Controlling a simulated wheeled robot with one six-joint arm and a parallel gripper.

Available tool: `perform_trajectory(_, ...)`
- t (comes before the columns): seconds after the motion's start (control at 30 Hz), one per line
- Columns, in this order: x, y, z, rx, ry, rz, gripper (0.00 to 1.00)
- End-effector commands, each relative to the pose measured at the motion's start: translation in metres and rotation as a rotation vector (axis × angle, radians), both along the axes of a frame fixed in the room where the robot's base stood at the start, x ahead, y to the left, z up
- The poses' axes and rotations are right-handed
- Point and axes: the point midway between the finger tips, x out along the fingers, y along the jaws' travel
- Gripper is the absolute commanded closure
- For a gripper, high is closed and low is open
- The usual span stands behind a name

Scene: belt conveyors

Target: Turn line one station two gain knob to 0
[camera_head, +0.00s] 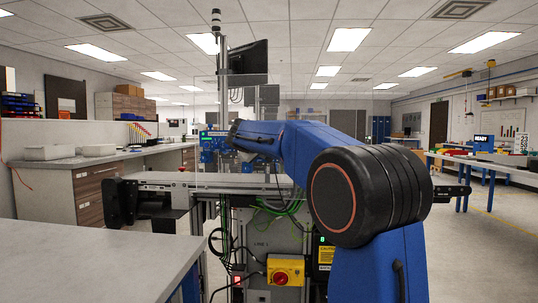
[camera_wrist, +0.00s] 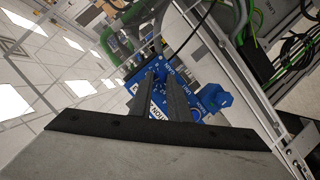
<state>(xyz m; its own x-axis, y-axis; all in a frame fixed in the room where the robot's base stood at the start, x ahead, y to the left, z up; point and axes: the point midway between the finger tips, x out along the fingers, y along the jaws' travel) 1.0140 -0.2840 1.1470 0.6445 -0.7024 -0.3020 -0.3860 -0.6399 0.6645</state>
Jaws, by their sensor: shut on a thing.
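In the wrist view, my gripper (camera_wrist: 161,90) has its two dark fingers close together at a blue station panel (camera_wrist: 190,72). White lettering on the panel includes "GAIN". The fingers are shut on the gain knob, which is mostly hidden between the fingertips. I cannot read the knob's setting or its scale. A separate blue block-shaped part (camera_wrist: 218,100) sticks out to the right of the fingers. In the head view, blue station units (camera_head: 212,143) show beyond the conveyor, and my blue arm reaches toward them. The fingertips are hidden there.
The conveyor (camera_head: 230,181) crosses in front of me. Below it are a yellow box with a red rotary switch (camera_head: 286,271) and green cables (camera_head: 287,208). A grey table (camera_head: 100,262) stands at the front left. A thin black cable (camera_wrist: 194,32) runs near the panel.

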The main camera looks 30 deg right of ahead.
Motion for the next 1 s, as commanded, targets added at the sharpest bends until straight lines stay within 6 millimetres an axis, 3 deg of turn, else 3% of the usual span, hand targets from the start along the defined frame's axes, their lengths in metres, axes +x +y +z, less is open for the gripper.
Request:
perform_trajectory(0.5,0.002,0.0035,-0.0032,-0.295,0.198,0.001,1.0)
perform_trajectory(1.0,0.0022,0.0037,-0.0043,-0.358,0.242,0.001,1.0)
